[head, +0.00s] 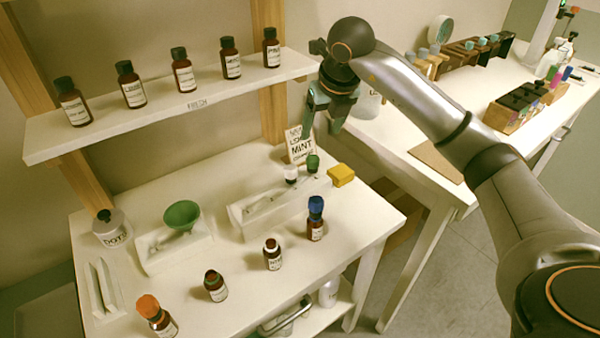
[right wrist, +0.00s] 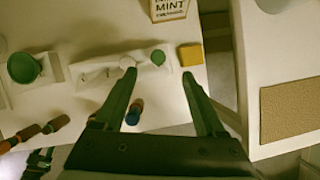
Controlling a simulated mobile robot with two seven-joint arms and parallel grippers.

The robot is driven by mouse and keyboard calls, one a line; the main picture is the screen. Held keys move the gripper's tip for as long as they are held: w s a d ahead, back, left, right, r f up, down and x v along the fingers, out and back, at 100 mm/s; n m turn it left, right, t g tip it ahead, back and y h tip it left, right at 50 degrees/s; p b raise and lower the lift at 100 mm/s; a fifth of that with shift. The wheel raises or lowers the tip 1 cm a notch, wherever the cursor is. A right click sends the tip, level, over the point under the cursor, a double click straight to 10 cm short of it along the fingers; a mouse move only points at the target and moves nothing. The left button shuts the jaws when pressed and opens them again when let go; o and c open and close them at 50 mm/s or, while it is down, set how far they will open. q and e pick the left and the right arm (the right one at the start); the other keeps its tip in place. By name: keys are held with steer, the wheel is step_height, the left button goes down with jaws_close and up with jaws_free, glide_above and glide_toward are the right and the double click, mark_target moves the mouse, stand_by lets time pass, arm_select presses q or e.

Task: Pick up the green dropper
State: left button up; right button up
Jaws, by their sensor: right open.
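The green dropper (head: 313,163) lies in a white rack (head: 240,222) on the small table, its green bulb at the rack's right end. A white-topped dropper (head: 291,174) lies beside it. The green bulb also shows in the right wrist view (right wrist: 158,57), just beyond and between my fingertips. My right gripper (head: 322,120) is open and empty, pointing down above the table's back right, apart from the dropper. It shows in the right wrist view too (right wrist: 159,75).
A yellow block (head: 341,175) sits right of the dropper, and a MINT card (head: 301,147) stands behind. A blue-capped bottle (head: 315,218) stands in front. A green funnel (head: 181,215) is to the left. A shelf of brown bottles (head: 130,115) hangs above.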

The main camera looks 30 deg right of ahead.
mark_target(313, 157)
steer(key=x, duration=0.6)
steer(key=shift+f, duration=0.25)
steer(key=shift+s+x, duration=0.15)
steer(key=shift+x, duration=1.15)
steer(key=shift+s+x, duration=0.1)
steer(key=shift+x, duration=1.25)
steer(key=shift+a+f, duration=0.1)
steer(key=shift+c, duration=0.4)
steer(key=c, duration=0.7)
